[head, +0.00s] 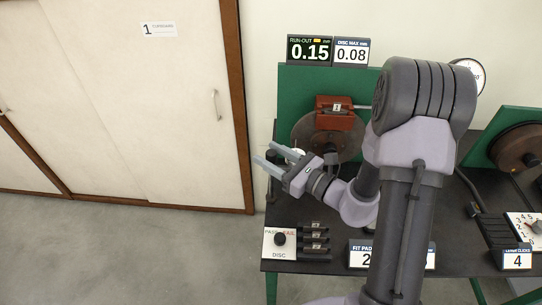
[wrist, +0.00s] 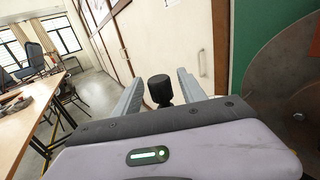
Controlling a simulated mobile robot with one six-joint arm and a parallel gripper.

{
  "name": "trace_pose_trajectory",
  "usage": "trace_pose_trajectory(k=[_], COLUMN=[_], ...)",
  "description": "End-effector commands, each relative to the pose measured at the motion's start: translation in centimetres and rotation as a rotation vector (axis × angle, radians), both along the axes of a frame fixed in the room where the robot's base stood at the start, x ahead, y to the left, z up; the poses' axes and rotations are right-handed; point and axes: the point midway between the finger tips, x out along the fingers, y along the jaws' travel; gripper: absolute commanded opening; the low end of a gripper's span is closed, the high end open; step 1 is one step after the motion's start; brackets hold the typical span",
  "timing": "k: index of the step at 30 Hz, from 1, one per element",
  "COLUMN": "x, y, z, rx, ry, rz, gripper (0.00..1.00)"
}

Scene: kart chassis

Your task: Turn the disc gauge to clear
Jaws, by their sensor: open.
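My gripper (head: 267,155) is open, in front of the left edge of the brown disc (head: 350,140), its fingers pointing left. In the wrist view, a black knob on a dark stem (wrist: 160,90) shows between the two spread fingers, with no clear contact. I cannot tell if this knob belongs to the disc gauge; in the head view I cannot make it out. A red caliper (head: 336,113) sits over the disc. The run-out display (head: 309,51) reads 0.15 and the disc max sign (head: 351,51) reads 0.08. The disc also shows in the wrist view (wrist: 290,105).
A PASS/FAIL disc selector (head: 280,240) with a black knob is at the bench's front left, beside several dark pads (head: 314,238). A round dial (head: 469,72) is partly behind my arm. A second disc (head: 518,147) stands at right. Floor (head: 130,245) at left is clear.

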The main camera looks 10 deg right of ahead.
Motion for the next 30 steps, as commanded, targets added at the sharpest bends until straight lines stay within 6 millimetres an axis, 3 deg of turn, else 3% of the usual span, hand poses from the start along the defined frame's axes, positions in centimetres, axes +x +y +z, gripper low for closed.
trace_pose_trajectory(k=[5,13,30], x=[0.01,-0.01,-0.03], y=[-0.01,-0.02,-0.03], z=[0.02,0.01,-0.01], rx=[-0.001,-0.001,-0.001], ry=[-0.001,-0.001,0.0], rz=[0.0,0.0,0.0], gripper=[0.49,0.0,0.0])
